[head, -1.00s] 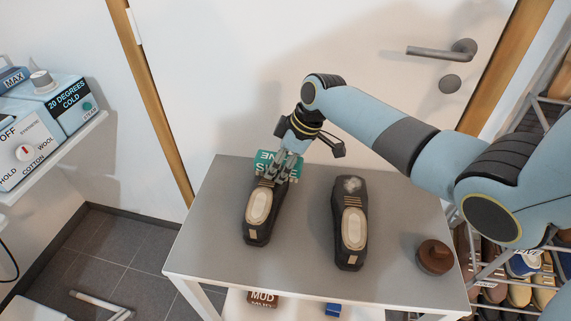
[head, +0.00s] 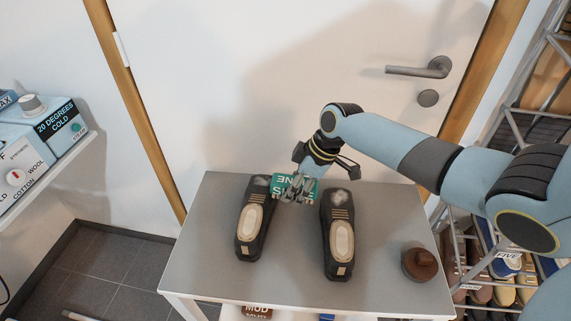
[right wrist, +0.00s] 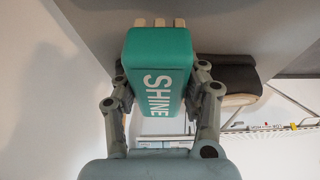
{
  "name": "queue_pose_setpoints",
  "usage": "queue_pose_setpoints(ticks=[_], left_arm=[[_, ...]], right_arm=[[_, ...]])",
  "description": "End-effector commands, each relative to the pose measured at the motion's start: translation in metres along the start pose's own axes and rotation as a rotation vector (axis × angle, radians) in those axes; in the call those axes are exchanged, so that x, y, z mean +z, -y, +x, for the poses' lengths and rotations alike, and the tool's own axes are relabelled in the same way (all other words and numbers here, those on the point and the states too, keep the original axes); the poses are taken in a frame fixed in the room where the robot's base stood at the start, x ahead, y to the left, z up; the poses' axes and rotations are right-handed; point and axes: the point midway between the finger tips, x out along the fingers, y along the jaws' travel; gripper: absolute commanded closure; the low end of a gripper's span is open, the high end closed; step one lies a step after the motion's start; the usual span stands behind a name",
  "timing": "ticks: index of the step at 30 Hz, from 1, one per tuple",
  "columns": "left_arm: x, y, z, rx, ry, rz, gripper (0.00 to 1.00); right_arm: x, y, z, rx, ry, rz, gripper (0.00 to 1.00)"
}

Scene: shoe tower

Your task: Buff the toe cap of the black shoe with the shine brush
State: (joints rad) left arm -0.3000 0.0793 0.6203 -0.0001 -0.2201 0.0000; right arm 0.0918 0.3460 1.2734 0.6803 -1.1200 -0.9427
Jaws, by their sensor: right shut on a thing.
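Two black shoes with pale insoles stand side by side on the grey table. My right gripper (head: 296,190) is shut on the teal shine brush (head: 309,187), between the two toe ends. In the right wrist view the shine brush (right wrist: 160,75) sits between the fingers, with pale bristles at its far end. Part of a dark shoe (right wrist: 228,76) shows beyond it. My left gripper is not in view.
A brown round object with a knob (head: 420,264) stands at the table's (head: 385,285) right. A shoe rack (head: 500,250) is at the right, and a door with a handle (head: 420,70) is behind. A lower shelf holds a brown MUD item (head: 257,311).

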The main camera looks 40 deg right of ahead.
Motion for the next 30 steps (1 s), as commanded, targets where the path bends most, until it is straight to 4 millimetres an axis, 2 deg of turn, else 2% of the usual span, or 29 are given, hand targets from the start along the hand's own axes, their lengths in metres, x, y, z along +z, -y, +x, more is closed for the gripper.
queue_pose_setpoints(ticks=[10, 19, 30], left_arm=[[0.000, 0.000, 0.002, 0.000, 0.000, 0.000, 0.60], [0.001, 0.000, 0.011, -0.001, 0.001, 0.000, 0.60], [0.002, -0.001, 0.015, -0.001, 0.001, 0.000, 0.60]], right_arm=[[0.000, 0.000, 0.004, 0.000, -0.002, 0.000, 1.00], [-0.022, -0.001, 0.018, -0.003, -0.003, 0.002, 1.00], [-0.040, -0.003, 0.025, -0.003, -0.004, 0.001, 1.00]])
